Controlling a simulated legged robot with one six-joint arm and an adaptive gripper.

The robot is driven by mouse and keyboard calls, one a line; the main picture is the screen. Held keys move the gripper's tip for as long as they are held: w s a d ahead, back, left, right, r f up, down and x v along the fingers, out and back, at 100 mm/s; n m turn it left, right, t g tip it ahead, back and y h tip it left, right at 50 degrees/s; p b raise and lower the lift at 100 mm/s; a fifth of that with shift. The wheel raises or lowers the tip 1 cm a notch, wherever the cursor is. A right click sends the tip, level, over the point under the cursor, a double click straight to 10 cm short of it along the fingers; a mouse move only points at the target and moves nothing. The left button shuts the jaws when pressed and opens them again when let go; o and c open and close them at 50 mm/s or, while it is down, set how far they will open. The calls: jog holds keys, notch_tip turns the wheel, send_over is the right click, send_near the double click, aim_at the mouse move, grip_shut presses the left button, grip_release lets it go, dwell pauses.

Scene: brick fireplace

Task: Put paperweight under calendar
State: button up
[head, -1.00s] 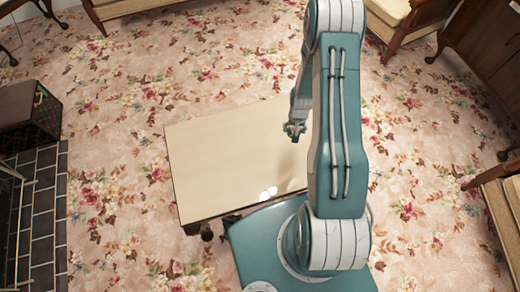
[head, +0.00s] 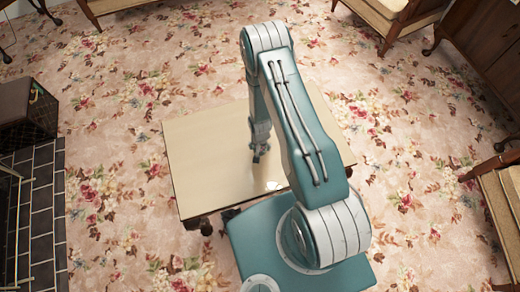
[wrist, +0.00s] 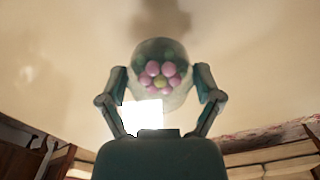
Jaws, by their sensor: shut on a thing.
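The paperweight (wrist: 165,75) is a clear glass dome with a pink flower with a yellow centre inside. In the wrist view it sits between the two fingers of my gripper (wrist: 161,92), which is shut on it. In the head view my gripper (head: 258,154) is over the middle of the cream tabletop (head: 200,165), pointing down; the paperweight is too small to make out there. A bright white rectangle (wrist: 143,115) shows behind the paperweight in the wrist view; I cannot tell whether it is the calendar or a reflection. I see no clear calendar elsewhere.
My arm covers the right part of the table. Flowered carpet (head: 110,110) surrounds it with free room. A dark tiled hearth (head: 42,215) and a dark box (head: 28,110) are at the left. Chairs (head: 390,15) and a dark wooden cabinet (head: 480,40) stand around the edges.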

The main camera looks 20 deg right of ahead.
jog(key=shift+f, duration=1.25)
jog(key=o, duration=1.1)
